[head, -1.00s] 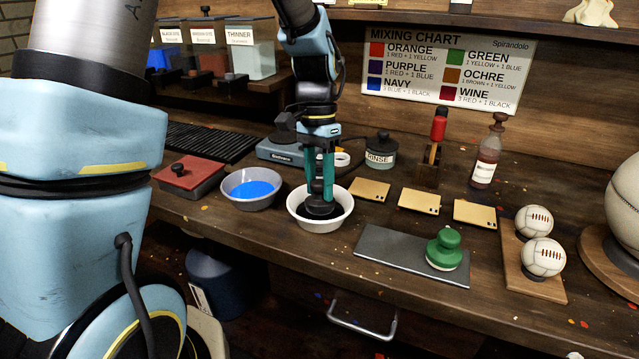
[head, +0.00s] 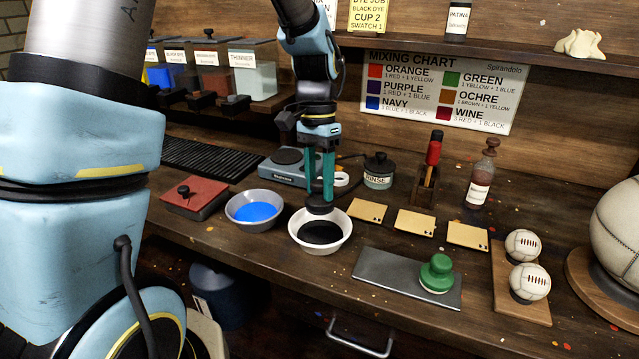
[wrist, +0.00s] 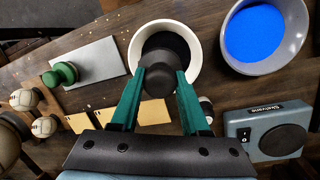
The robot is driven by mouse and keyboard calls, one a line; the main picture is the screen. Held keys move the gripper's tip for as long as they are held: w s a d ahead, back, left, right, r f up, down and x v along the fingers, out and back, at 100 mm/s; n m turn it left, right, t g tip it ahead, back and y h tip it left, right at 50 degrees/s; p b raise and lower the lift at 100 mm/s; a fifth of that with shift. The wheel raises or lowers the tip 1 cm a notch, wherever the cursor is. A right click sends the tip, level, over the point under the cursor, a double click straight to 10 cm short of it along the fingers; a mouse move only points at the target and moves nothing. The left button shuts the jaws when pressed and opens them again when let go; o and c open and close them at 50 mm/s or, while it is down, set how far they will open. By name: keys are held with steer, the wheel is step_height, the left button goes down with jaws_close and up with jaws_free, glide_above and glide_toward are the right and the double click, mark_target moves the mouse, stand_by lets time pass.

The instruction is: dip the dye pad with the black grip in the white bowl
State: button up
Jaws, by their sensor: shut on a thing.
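The white bowl (head: 320,245) stands near the front of the bench and holds black dye. My gripper (head: 320,196) is above its back part, with its teal fingers pointing down. It is shut on the dark grip of a dye pad (head: 319,206). The pad is at about rim height, above the black dye surface; its underside is hidden. In the wrist view the fingers (wrist: 157,85) hold the black grip and the round pad (wrist: 161,60) overlaps the white bowl (wrist: 196,70).
A grey bowl of blue dye (head: 254,212) stands just left of the white bowl. A grey plate (head: 385,280) with a green-gripped pad (head: 437,272) lies to the right. Several tan swatches (head: 415,222) lie behind it. A rinse jar (head: 379,172) and hotplate (head: 295,165) stand further back.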

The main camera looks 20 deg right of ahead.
stand_by(0.4)
step_height(320, 180, up, 4)
steer(key=p, duration=0.3)
steer(key=shift+p, duration=0.4)
